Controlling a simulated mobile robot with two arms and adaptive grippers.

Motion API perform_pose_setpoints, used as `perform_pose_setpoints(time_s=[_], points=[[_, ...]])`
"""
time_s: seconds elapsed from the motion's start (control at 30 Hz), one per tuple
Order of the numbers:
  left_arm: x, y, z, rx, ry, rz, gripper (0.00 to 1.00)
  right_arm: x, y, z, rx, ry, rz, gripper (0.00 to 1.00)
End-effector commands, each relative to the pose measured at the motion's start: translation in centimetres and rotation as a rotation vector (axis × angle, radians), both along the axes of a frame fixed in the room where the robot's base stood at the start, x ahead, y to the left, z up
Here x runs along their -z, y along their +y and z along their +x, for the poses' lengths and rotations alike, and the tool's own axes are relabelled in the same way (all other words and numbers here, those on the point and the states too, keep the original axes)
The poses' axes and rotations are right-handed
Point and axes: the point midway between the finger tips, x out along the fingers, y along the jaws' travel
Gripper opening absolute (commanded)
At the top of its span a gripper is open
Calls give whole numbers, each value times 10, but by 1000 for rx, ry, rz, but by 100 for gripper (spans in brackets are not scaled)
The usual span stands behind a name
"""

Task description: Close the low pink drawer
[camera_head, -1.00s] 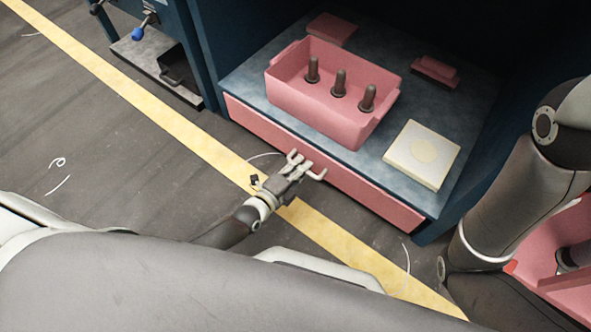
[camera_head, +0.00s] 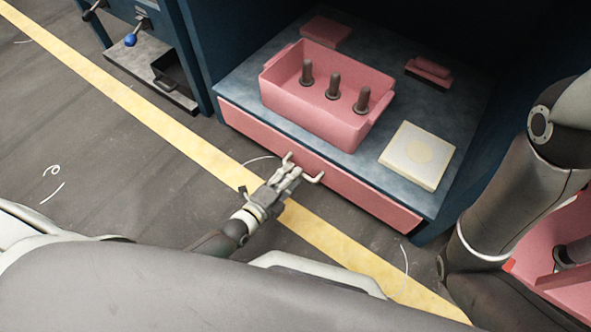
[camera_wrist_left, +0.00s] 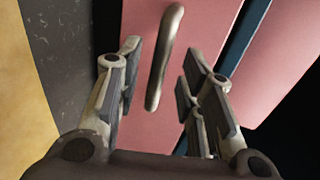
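The low pink drawer (camera_head: 243,128) is under the blue-grey shelf of the cabinet in the head view. Its front lies close along the shelf edge, and no drawer inside shows. Whether a small gap is left, I cannot tell. My left gripper (camera_head: 287,172) is in front of the drawer, near the middle of its front. In the left wrist view the drawer's pink front (camera_wrist_left: 195,45) is ahead, with its metal bar handle (camera_wrist_left: 163,60). The two fingers (camera_wrist_left: 155,85) stand apart, with the handle seen between and beyond them; contact is not clear. My right gripper is not in view.
On the shelf (camera_head: 240,90) stand a pink bin (camera_head: 305,115) with dark pegs, a cream square block (camera_head: 418,155) and small pink pieces (camera_head: 428,70). Another pink bin (camera_head: 560,265) is at the right, beside my right arm. Floor with a yellow line (camera_head: 190,143) lies left.

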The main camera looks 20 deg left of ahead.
Motion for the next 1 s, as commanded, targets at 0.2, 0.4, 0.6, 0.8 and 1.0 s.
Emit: perform_pose_setpoints(time_s=[0.2, 0.4, 0.6, 0.8, 1.0], points=[[-6, 10, -27, -1, 0, -1, 35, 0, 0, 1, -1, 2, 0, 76], [-9, 13, -35, 0, -2, -1, 35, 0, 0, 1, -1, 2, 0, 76], [-9, 13, -35, 0, -1, 0, 35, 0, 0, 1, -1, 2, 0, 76], [-9, 13, -35, 0, -1, 0, 35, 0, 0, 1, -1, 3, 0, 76], [-8, 13, -35, 0, -1, 0, 35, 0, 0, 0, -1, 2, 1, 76]])
